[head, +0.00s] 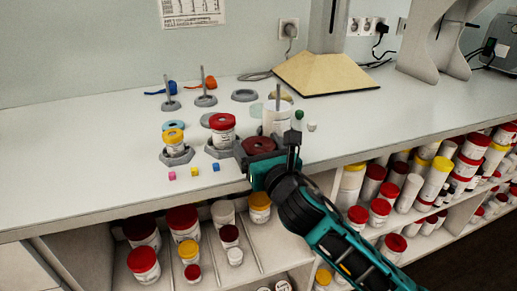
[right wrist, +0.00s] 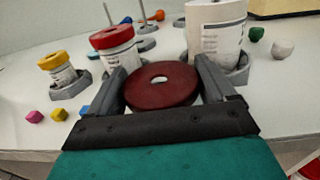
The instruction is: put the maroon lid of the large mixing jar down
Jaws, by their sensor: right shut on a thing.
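My right gripper (head: 264,152) is shut on the maroon lid (right wrist: 160,84), a round disc with a hole in its middle. The lid lies flat between the two fingers, near the front edge of the bench; whether it touches the bench I cannot tell. The large white mixing jar (head: 277,119) stands just behind the gripper, open on top, in a grey holder (right wrist: 237,77). In the right wrist view the jar (right wrist: 216,38) is behind and to the right of the lid. My left gripper is not in view.
A red-lidded jar (head: 222,130) and a yellow-lidded jar (head: 174,143) stand in grey holders to the left. Small pink, yellow and blue cubes (head: 194,172) lie near the front edge. Green and white balls (head: 311,127) lie right of the jar. The bench (head: 90,165) is clear at far left.

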